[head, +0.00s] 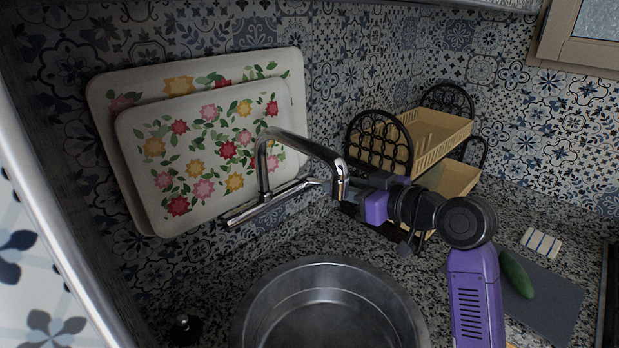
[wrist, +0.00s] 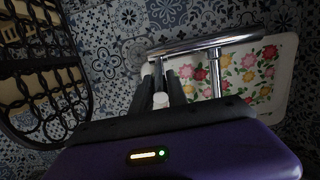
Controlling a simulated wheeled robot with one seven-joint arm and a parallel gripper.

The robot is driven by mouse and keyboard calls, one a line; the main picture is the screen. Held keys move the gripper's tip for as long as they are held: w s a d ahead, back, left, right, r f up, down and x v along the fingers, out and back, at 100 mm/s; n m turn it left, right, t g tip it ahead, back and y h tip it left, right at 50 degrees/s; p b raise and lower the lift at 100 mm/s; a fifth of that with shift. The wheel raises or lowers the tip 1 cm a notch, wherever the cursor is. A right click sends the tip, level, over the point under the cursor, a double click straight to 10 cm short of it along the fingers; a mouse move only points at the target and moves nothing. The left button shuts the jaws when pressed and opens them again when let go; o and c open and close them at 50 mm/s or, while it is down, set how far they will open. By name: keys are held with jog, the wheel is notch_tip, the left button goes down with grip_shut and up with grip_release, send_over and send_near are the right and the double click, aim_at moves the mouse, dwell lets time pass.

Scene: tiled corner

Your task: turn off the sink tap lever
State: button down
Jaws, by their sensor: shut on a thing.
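The chrome sink tap (head: 300,143) is mounted on the tiled wall, with its curved spout reaching over the round steel sink (head: 250,310). Its horizontal body runs low along the wall, and the lever (head: 313,181) is at the right end. My gripper (head: 335,187) reaches in from the right, partly behind the spout's tip, and is shut on the lever. In the wrist view, my gripper's fingers (wrist: 158,75) are close together at the left end of the tap's chrome body (wrist: 190,46). The fingers hide much of the lever.
Two floral trays (head: 205,150) lean on the wall behind the tap. A dish rack (head: 430,130) with black scrolled ends stands right of the tap, close to my gripper. A cucumber (head: 517,274) lies on a dark board (head: 552,300) at the right.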

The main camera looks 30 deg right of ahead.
jog(key=c, duration=1.3)
grip_release()
jog(key=shift+f, duration=0.1)
jog(key=p+v, duration=0.1)
jog(key=v, duration=0.7)
jog(key=d+r+m+t+h, duration=0.3)
jog(key=d+r+m+h, duration=0.1)
jog(key=d+m+h, duration=0.15)
jog(key=s+a+f+n+g, duration=0.1)
jog(key=s+a+f, duration=0.6)
jog(key=s, duration=0.3)
jog(key=s+a+f+n+g+y, duration=0.1)
jog(key=s+a+f, duration=0.6)
jog(key=s, duration=0.4)
jog(key=s+a+f+n+g+y, duration=0.1)
jog(key=s+a+f, duration=0.7)
jog(key=s, duration=0.3)
jog(key=shift+a+g, duration=0.4)
jog(key=shift+a, duration=0.25)
